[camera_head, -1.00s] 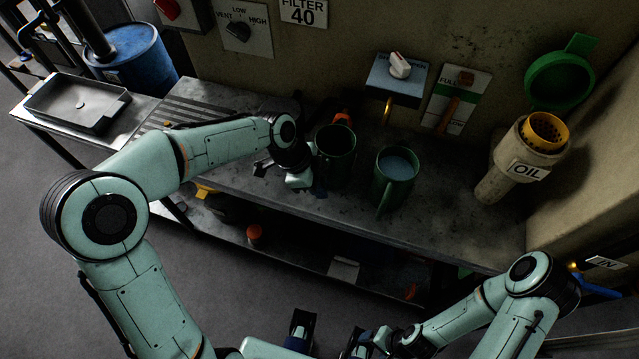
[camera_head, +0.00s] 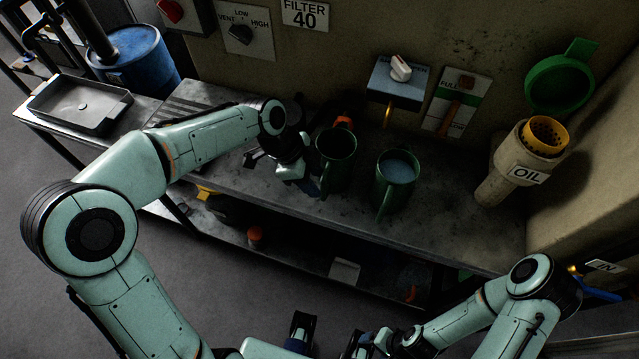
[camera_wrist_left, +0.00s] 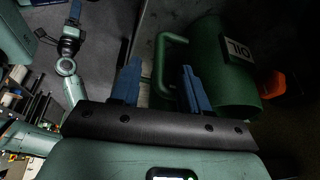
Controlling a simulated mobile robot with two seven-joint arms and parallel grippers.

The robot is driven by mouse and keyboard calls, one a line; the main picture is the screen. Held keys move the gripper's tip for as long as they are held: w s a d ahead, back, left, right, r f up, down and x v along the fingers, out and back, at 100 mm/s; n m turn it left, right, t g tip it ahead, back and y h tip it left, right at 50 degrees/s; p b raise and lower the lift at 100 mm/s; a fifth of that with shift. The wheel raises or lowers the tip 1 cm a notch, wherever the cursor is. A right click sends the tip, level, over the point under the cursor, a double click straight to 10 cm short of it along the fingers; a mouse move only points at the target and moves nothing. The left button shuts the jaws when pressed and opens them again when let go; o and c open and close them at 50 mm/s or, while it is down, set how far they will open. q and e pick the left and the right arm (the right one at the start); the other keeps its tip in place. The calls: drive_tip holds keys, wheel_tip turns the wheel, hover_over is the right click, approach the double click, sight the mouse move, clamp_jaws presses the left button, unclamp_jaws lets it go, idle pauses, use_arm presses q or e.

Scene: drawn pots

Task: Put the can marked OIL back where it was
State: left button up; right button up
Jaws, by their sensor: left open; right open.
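A green can (camera_head: 337,158) with a dark inside stands upright on the bench, left of a second green can (camera_head: 397,166) holding greyish liquid. In the left wrist view a green can marked OIL (camera_wrist_left: 222,75) is close by, its handle (camera_wrist_left: 164,52) toward my left gripper (camera_wrist_left: 160,87); by its position and the orange thing beside it, it looks like the left can. My left gripper, left of that can in the head view (camera_head: 296,175), is open; whether the handle lies between its fingers is hard to tell. My right gripper (camera_head: 328,340) is open and empty, low in front.
A tap (camera_head: 388,115) sticks out of the wall behind the right can. A filler neck marked OIL (camera_head: 515,173) with its green lid (camera_head: 562,85) open is at the right. A grey tray (camera_head: 80,104) lies far left. The bench is clear right of the cans.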

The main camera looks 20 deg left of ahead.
use_arm(q)
drive_tip(key=v, duration=0.7)
drive_tip(key=shift+a+r+p, duration=0.25)
drive_tip(key=shift+r+p, duration=0.05)
drive_tip(key=shift+r, duration=0.05)
drive_tip(key=shift+s, duration=0.1)
